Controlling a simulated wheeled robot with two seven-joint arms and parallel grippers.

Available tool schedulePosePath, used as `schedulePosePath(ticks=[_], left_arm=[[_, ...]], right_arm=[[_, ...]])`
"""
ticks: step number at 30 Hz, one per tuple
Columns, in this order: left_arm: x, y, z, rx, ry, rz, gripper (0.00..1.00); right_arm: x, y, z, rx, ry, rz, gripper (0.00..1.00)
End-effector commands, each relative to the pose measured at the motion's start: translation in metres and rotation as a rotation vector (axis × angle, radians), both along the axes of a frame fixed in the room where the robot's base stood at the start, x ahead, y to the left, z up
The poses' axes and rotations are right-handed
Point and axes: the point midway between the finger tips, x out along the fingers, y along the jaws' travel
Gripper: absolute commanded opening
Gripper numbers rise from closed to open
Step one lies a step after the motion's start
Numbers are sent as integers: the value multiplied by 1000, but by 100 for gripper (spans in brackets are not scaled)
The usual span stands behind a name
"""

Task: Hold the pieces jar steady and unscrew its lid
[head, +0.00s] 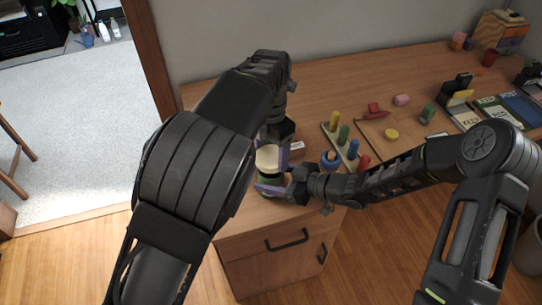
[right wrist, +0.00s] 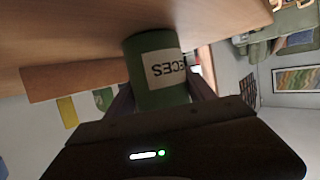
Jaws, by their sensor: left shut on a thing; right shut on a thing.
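The pieces jar (right wrist: 145,43) is a green cylinder with a pale label reading "ECES", upside down in the right wrist view. In the head view its green side (head: 265,180) shows below a pale cream part (head: 266,157), near the table's front left edge. My right gripper (head: 268,188) comes in from the right, low on the jar, and is shut on it; its fingers flank the jar in the wrist view. My left gripper (head: 270,155) reaches down over the jar's top and is shut around the upper part. The arm and fingers hide much of the lid, so its seating cannot be told.
Right of the jar stand a peg board (head: 345,146) with coloured pegs and a blue ring piece (head: 330,160). A wooden board (head: 390,133) with loose blocks lies farther right, beside labelled trays (head: 467,117). The back left of the wooden table (head: 330,90) is clear.

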Motion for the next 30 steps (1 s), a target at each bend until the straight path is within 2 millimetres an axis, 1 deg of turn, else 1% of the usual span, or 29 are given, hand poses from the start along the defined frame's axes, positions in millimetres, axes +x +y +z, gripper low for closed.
schedulePosePath(ticks=[1, 4, 11, 12, 21, 30], left_arm=[[0, 0, 7, -2, -1, 0, 23], [0, 0, 15, -1, 0, 1, 23], [0, 0, 17, 1, 1, 1, 23], [0, 0, 17, 1, 1, 1, 23], [0, 0, 16, 0, 1, 1, 23], [0, 0, 16, 0, 1, 0, 23]], right_arm=[[0, 0, 0, 0, 0, 0, 0], [0, 0, 0, 0, 0, 0, 0], [0, 0, 0, 0, 0, 0, 0], [0, 0, 0, 0, 0, 0, 63], [0, 0, 0, 0, 0, 0, 88], [0, -1, 0, 0, 0, -1, 88]])
